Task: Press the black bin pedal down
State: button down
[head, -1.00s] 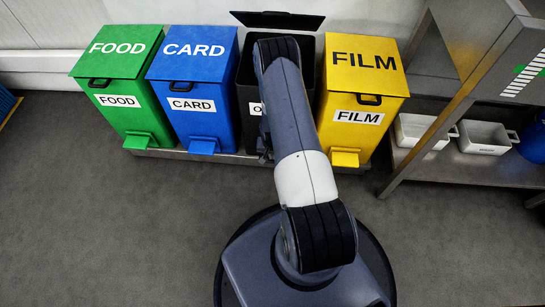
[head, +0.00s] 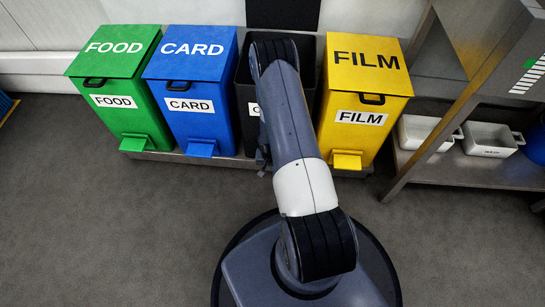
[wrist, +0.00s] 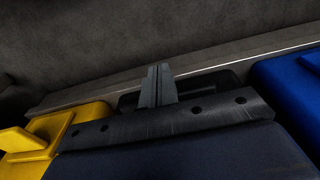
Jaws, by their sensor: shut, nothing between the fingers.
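The black bin (head: 243,105) stands between the blue and yellow bins, mostly hidden behind my arm in the head view. Its black lid (head: 283,14) stands raised at the back, and the bin's mouth is open. My gripper (wrist: 158,72) is shut and empty, its fingertips over a dark shape (wrist: 205,85) low at the bin's front, which looks like the black pedal. The fingers look to be at or on it; the contact itself is hidden. In the head view the gripper is low at the bin's front, largely covered by my arm.
The green FOOD bin (head: 115,75), blue CARD bin (head: 190,75) and yellow FILM bin (head: 365,90) are shut. The yellow pedal (head: 347,160) and blue pedal (head: 202,148) flank the black bin closely. A metal shelf frame (head: 440,120) stands at the right. The floor in front is clear.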

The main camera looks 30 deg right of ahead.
notch_tip(320, 180, up, 11)
jog(key=p, duration=0.3)
jog(key=shift+s+a+f, duration=0.15)
jog(key=shift+s+a, duration=0.15)
jog(key=shift+s, duration=0.15)
dwell(0.5)
jog(key=w+d+f+p, duration=0.1)
jog(key=p, duration=0.1)
jog(key=w+d+f+p, duration=0.1)
jog(key=w+p, duration=0.1)
jog(key=p, duration=0.1)
jog(key=shift+w+d+f+p, duration=0.1)
jog(key=shift+f+p, duration=0.25)
jog(key=shift+f, duration=0.05)
jog(key=r, duration=0.2)
jog(key=r+p, duration=0.1)
jog(key=shift+s+r, duration=0.2)
jog(key=shift+s, duration=0.05)
